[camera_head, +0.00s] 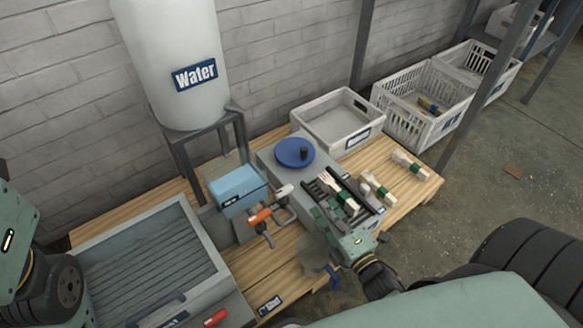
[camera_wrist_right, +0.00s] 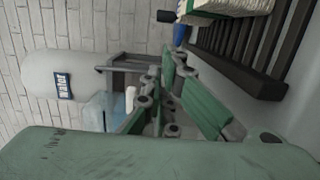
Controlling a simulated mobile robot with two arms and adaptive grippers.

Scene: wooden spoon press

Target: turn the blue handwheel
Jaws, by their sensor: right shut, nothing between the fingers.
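The blue handwheel (camera_head: 290,157) is a flat disc with an upright black knob (camera_head: 304,152), on top of a grey press housing (camera_head: 270,162). In the right wrist view only a sliver of the blue handwheel (camera_wrist_right: 180,35) and its dark knob (camera_wrist_right: 166,16) show near the top. My right gripper (camera_head: 319,214) is shut and empty, nearer to me than the handwheel and apart from it, beside the slotted rack. Its green fingers fill the middle of the right wrist view (camera_wrist_right: 168,62). My left gripper is not in view; only part of my left arm shows at the left edge.
A dark slotted rack (camera_head: 372,218) holding wooden cutlery is close to my right gripper. Cutlery bundles (camera_head: 378,186) lie beyond it. A light blue box (camera_head: 236,190) and orange-handled part (camera_head: 259,216) stand left. A white crate (camera_head: 322,128) is behind the handwheel. A water tank (camera_head: 180,60) stands at back left.

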